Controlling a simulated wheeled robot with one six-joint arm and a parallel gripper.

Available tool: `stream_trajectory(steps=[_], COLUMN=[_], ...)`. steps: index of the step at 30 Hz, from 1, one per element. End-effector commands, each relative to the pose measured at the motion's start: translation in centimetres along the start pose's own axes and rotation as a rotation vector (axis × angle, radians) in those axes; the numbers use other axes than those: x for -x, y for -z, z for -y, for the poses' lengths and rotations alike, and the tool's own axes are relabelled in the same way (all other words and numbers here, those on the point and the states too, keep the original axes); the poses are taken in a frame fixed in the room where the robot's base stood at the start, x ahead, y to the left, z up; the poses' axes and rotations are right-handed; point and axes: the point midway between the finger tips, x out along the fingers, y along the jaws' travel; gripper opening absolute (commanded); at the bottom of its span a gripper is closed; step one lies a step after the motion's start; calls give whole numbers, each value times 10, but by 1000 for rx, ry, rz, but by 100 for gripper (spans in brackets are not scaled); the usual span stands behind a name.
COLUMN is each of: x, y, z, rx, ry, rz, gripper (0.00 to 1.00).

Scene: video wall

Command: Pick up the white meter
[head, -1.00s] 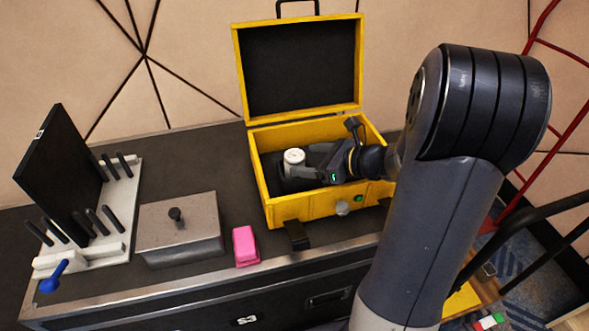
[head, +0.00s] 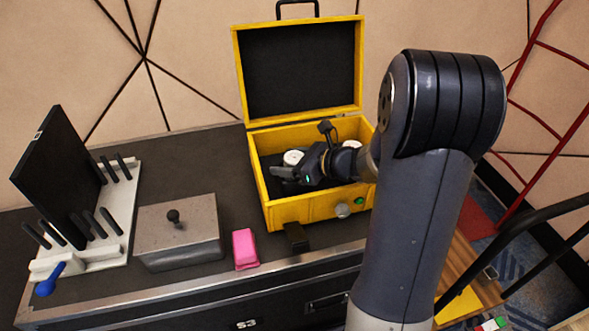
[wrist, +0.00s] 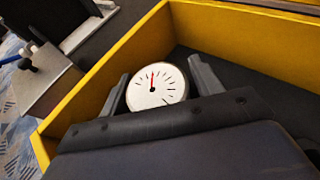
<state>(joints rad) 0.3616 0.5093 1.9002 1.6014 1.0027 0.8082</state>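The white meter (head: 293,157) is inside the yellow case (head: 292,211), toward its left side, and the gripper partly covers it in the head view. In the wrist view its round white dial (wrist: 160,80), with black marks and a red needle, faces the camera. My gripper (head: 283,172) reaches low into the case from the right. In the wrist view its two fingers (wrist: 160,67) are apart, one on each side of the dial. The gripper body hides the dial's lower edge. I cannot tell whether the fingers touch the meter.
The case's raised lid (head: 300,70) stands behind, and its walls surround the gripper. A white round thing (head: 351,144) shows behind my wrist. A pink block (head: 245,249), a grey lidded box (head: 180,230) and a rack with a black panel (head: 60,180) stand left of the case.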

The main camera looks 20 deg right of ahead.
Motion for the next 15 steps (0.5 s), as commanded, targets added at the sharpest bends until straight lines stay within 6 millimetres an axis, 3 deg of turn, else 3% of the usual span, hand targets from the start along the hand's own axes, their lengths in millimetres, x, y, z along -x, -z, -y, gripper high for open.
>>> stream_trajectory(steps=[15], x=[0], y=[0], z=[0], rx=[0], ry=[0], rz=[1], gripper=[21])
